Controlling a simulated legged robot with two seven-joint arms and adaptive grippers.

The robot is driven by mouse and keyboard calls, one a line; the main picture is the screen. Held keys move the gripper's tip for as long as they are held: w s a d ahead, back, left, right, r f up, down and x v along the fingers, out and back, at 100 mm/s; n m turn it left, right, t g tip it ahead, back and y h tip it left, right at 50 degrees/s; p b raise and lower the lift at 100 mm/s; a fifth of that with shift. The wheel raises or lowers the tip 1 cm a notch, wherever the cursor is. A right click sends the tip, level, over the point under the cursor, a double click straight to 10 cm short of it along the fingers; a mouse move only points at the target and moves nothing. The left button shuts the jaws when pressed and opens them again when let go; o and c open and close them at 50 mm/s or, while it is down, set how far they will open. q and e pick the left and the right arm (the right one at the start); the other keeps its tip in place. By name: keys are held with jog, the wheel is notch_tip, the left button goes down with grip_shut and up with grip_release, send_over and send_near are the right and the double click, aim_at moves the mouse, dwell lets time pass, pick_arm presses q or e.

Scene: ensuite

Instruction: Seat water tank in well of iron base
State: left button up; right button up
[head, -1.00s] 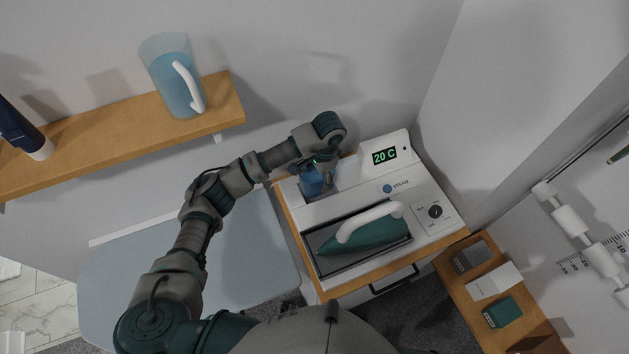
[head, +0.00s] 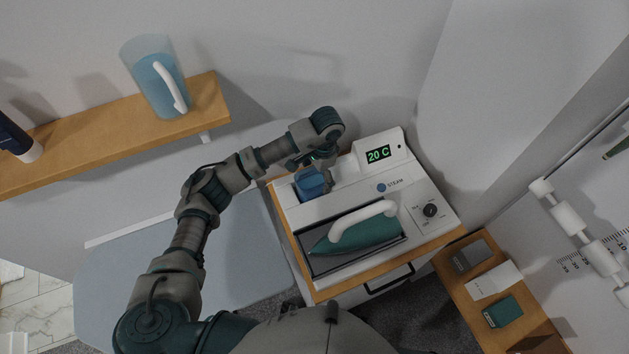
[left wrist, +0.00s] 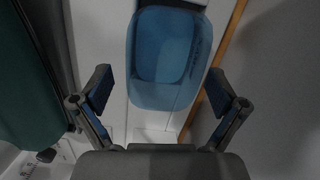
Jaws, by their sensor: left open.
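The blue translucent water tank (head: 311,182) stands in the well at the back left of the white iron base (head: 345,279). I cannot tell whether it is fully down. The left wrist view shows the tank (left wrist: 170,60) from above, with a rounded top. My left gripper (head: 312,160) is just behind and above the tank in the head view. The teal iron (head: 360,235) with a white handle rests in the base's front tray. My right gripper is out of view.
The base stands on a wooden-topped cabinet (head: 318,291) against the wall. A wall shelf (head: 110,130) at left holds a water jug (head: 158,85). An ironing board (head: 180,275) lies below it. A low wooden stand (head: 455,285) with small boxes is at right.

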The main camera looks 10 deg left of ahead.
pick_arm(q)
notch_tip(320, 180, up, 8)
jog(key=shift+w+d, duration=0.3)
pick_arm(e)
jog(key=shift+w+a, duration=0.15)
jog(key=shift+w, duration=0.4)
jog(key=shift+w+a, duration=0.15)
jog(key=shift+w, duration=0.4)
pick_arm(q)
jog(key=shift+r, duration=0.1)
